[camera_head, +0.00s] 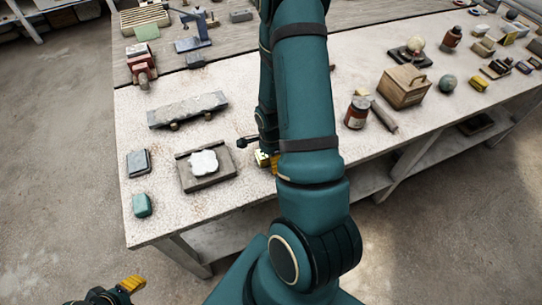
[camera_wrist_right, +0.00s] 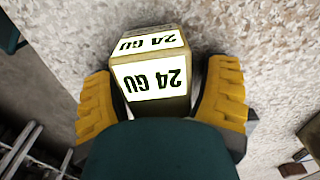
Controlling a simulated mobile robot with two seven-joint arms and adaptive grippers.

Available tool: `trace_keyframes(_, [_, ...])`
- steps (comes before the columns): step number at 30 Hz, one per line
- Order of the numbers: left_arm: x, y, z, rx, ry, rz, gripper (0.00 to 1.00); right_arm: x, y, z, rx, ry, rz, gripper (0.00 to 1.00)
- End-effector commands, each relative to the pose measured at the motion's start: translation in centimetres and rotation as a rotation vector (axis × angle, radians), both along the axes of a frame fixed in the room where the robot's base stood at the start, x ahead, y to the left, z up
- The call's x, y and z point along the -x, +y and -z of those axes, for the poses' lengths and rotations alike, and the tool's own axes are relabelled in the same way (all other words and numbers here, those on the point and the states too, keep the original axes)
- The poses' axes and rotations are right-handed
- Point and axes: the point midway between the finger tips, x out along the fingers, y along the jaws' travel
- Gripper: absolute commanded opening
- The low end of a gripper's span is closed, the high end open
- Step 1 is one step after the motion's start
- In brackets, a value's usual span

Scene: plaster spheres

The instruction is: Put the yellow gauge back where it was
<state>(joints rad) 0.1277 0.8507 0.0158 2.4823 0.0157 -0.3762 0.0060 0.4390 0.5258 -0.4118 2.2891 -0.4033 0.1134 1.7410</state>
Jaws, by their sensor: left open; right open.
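The yellow gauge looks like a small block (camera_wrist_right: 150,78) with white "24 GU" labels, upside down in the right wrist view. It is on the speckled tabletop. My right gripper (camera_wrist_right: 161,80) is open, with one yellow finger on each side of the block. Gaps show beside the block, and its lower part is hidden by my gripper body. In the head view my right arm covers most of this spot, and only a bit of yellow shows beside it. My left gripper (camera_head: 119,292) is open and empty at the bottom left, off the table, partly cut by the frame edge.
Left of my right arm are a dark tray with a white piece (camera_head: 204,162), a grey slab (camera_head: 188,109), a grey block (camera_head: 138,162) and a green block (camera_head: 142,205). Right of it are a brown jar (camera_head: 357,112) and a wooden box (camera_head: 403,88). The table's front edge is close.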

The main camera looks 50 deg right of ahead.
Motion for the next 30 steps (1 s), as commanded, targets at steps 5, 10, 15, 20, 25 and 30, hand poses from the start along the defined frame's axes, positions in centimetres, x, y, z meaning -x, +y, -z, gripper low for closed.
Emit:
trace_keyframes(5, [-0.1,0.0,-0.5,0.0,-0.002,-0.002,0.47,0.0,0.0,-0.8,0.001,-0.002,0.0,0.75])
trace_keyframes(10, [-0.1,0.1,-1.1,0.001,-0.003,-0.002,0.47,-0.1,0.0,-3.8,0.003,-0.005,0.0,0.75])
trace_keyframes(15, [-0.1,0.1,-1.9,0.003,-0.003,-0.002,0.47,-0.1,0.1,-7.5,0.002,-0.006,-0.001,0.75])
trace_keyframes(20, [-0.1,0.1,-2.7,0.004,-0.003,-0.001,0.47,0.0,0.1,-10.3,0.002,-0.005,-0.002,0.75])
trace_keyframes(25, [-0.1,0.2,-3.2,0.005,-0.003,-0.001,0.47,0.0,0.1,-11.9,0.001,-0.002,0.0,0.75])
trace_keyframes(30, [0.0,0.2,-3.3,0.006,-0.004,-0.001,0.47,0.1,0.1,-12.4,0.0,0.0,0.0,0.75])
